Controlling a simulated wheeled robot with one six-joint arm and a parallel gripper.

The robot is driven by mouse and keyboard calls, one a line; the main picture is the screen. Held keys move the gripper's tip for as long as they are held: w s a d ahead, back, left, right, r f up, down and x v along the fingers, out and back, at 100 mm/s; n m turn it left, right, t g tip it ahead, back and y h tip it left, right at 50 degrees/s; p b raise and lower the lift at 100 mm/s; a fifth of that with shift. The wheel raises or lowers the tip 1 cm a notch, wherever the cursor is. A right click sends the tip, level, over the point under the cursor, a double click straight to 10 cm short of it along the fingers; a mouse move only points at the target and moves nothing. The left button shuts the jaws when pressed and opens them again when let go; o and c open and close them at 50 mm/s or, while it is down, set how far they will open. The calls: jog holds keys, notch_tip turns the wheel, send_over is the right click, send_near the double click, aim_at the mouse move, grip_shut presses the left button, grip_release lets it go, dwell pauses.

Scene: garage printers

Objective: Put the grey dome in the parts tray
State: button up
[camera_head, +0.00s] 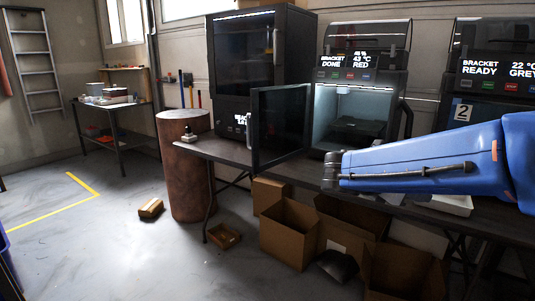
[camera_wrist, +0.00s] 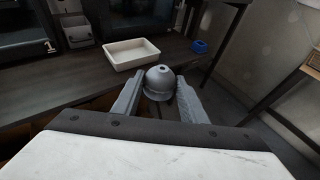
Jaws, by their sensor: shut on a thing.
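The grey dome (camera_wrist: 160,80) is between the two fingers of my gripper (camera_wrist: 160,82) in the wrist view. It has a round top with a small dark hole and a wider rim below. My gripper is shut on it. The parts tray (camera_wrist: 111,63), taken to be the shallow white rectangular one, stands on the dark bench beyond the dome and a little to its left. The dome is apart from the tray, in front of the bench edge. In the head view my blue arm crosses at right, and neither the gripper nor the dome shows.
A blue ring (camera_wrist: 200,47) lies right of the tray. A grey bin (camera_wrist: 76,31) stands left of it. In the head view an open printer door (camera_head: 281,127) juts over the bench. Cardboard boxes (camera_head: 289,236) stand below. The floor at left is mostly clear.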

jog(key=s+a+f+m+g+y, duration=0.1)
jog(key=s+a+f+m+g, duration=0.2)
jog(key=f, duration=0.4)
jog(key=s+a+f+m+g, duration=0.1)
jog(key=a+f+m+g, duration=0.4)
jog(key=f, duration=0.3)
jog(key=s+a+f+m+g+y, duration=0.1)
jog(key=s+a+f+m+g, duration=0.15)
jog(key=a+f+g, duration=0.35)
jog(key=w+a+f+m+g+y, duration=0.1)
jog(key=w+a+f+m+y, duration=0.2)
jog(key=a+m+y, duration=0.55)
jog(key=w+a+f+m+g+y, duration=0.2)
jog(key=w+a+f+m+y, duration=0.1)
jog(key=a+m+y, duration=0.55)
jog(key=w+d+f+m+t+y, duration=0.15)
jog(key=w+m+t+y, duration=0.25)
jog(key=w+m+t, duration=0.45)
jog(key=w+d+m+t+y, duration=0.2)
jog(key=w+m+t+y, duration=0.2)
jog(key=w+m+t, duration=0.4)
jog(key=w+d+f+m+t+h, duration=0.4)
jog(key=w+d+m, duration=0.1)
jog(key=d, duration=0.4)
jog(key=w+d+f+m+t+h, duration=0.5)
jog(key=w+d, duration=0.1)
jog(key=d, duration=0.2)
jog(key=shift+w+d+h, duration=0.2)
jog(key=shift+d+h, duration=0.1)
jog(key=shift+d, duration=0.1)
